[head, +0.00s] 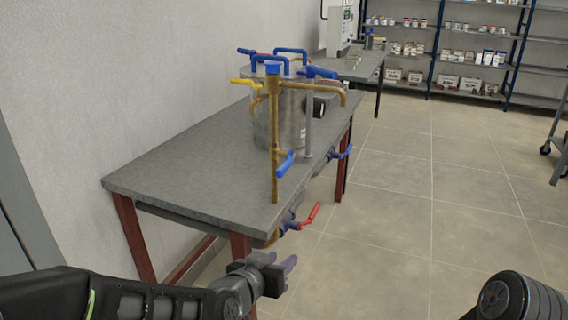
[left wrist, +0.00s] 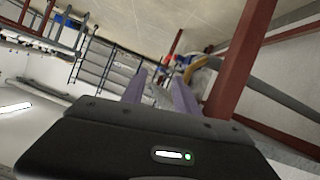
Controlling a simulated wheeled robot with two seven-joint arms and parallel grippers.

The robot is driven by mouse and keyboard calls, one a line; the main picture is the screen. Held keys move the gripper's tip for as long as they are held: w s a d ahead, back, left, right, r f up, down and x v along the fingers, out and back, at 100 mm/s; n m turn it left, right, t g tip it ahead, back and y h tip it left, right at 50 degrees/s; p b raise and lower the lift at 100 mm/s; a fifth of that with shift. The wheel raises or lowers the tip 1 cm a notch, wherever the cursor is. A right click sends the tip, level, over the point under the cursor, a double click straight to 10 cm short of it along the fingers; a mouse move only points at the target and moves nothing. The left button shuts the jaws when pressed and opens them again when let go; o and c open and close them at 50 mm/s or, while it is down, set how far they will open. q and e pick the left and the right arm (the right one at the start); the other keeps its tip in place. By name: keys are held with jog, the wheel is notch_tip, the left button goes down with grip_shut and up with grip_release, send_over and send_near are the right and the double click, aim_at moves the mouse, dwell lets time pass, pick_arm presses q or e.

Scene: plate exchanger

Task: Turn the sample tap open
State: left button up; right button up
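A steel vessel (head: 292,122) with brass pipes and several coloured handles stands on the grey table (head: 180,165). A red lever (head: 313,215) on a blue valve body (head: 290,224) sits low at the table's front edge. Other blue levers (head: 286,163) (head: 345,151) show on the pipework, and a yellow one (head: 243,82). I cannot tell by label which is the sample tap. My left gripper (head: 290,263) is open and empty, below and apart from the red lever. In the left wrist view its purple fingers (left wrist: 160,88) are spread, with a yellow pipe (left wrist: 194,70) beyond. My right gripper is out of view.
The table has dark red legs (head: 130,235) close to my left gripper. A second table (head: 352,66) with a white device stands behind. Shelves (head: 455,60) with boxes line the far wall.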

aim_at(278, 171)
pick_arm(q)
jog(key=r+t, duration=0.1)
jog(key=r, duration=0.5)
jog(key=a+r+m+t, duration=0.1)
jog(key=r+t, duration=0.1)
jog(key=r, duration=0.5)
jog(key=a+r+t, duration=0.1)
jog(key=r, duration=0.6)
jog(key=shift+r+m+t+h, duration=0.15)
jog(key=shift+m+t+h, duration=0.15)
jog(key=shift+t, duration=0.1)
jog(key=shift+w, duration=0.1)
jog(key=b+x, duration=0.1)
jog(key=x, duration=0.6)
jog(key=shift+w+d, duration=0.1)
jog(key=shift+w, duration=0.2)
grip_shut()
